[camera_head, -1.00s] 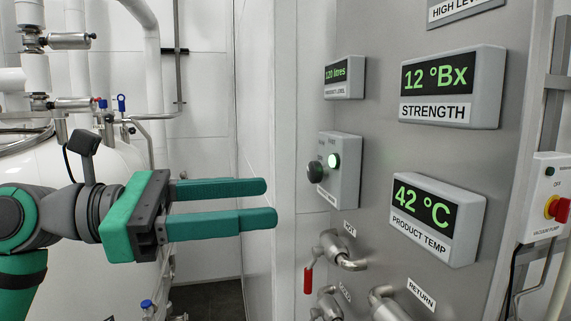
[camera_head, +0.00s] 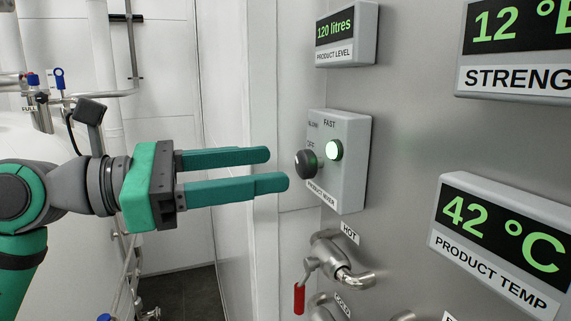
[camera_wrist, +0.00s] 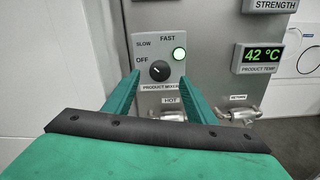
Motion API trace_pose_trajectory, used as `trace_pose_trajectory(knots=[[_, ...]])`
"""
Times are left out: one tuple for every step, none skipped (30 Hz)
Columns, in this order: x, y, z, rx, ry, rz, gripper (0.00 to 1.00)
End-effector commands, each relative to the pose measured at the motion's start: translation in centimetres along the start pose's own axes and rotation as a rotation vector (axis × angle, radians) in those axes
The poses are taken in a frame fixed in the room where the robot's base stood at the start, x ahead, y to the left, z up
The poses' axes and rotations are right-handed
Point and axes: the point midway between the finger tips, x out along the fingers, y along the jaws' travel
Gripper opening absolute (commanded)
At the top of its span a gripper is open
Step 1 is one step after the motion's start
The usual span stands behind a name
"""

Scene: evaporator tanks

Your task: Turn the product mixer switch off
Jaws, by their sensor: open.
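The product mixer switch box (camera_head: 350,185) is a grey box on the steel panel, marked OFF, SLOW and FAST. Its dark round knob (camera_head: 306,164) sticks out from the left of its face, and a green light (camera_head: 334,150) glows beside it. The wrist view shows the knob (camera_wrist: 159,70) face on with a small pale mark; I cannot tell for sure which label it points to. My gripper (camera_head: 278,168) is open and empty, its two green fingers pointing at the knob from the left, seemingly a short way off. In the wrist view the knob appears between the fingertips.
A hot tap (camera_head: 335,262) with a red handle (camera_head: 299,298) juts out below the box. The product level display (camera_head: 346,34) is above it, and the product temp display (camera_head: 500,240) is to the right. Pipes and a white tank (camera_head: 50,140) stand at left.

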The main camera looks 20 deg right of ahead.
Motion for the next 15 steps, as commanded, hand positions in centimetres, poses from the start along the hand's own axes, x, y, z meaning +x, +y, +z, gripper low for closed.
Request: trace_pose_trajectory(knots=[[1.0,-0.1,0.0,0.001,0.003,-0.003,0.51],[1.5,-0.1,0.0,0.001,0.003,-0.003,0.51],[2.1,-0.1,0.0,0.001,0.001,-0.003,0.51],[2.5,-0.1,0.0,0.001,0.001,-0.003,0.51],[2.8,-0.1,0.0,0.001,0.001,-0.003,0.51],[3.3,0.0,0.0,0.001,0.000,-0.003,0.51],[3.6,0.0,0.0,0.001,0.000,-0.003,0.51],[3.9,-0.1,0.0,0.000,0.001,-0.004,0.51],[4.2,-0.1,0.0,0.000,0.001,-0.005,0.51],[4.4,-0.1,0.0,0.000,0.001,-0.005,0.51],[4.5,-0.1,0.0,0.000,0.000,-0.005,0.51],[4.7,-0.1,0.0,0.000,0.000,-0.005,0.51],[4.7,-0.1,0.0,0.000,-0.001,-0.005,0.51],[4.8,-0.1,0.0,0.000,-0.001,-0.005,0.51],[4.8,-0.1,0.0,0.000,-0.001,-0.005,0.51]])
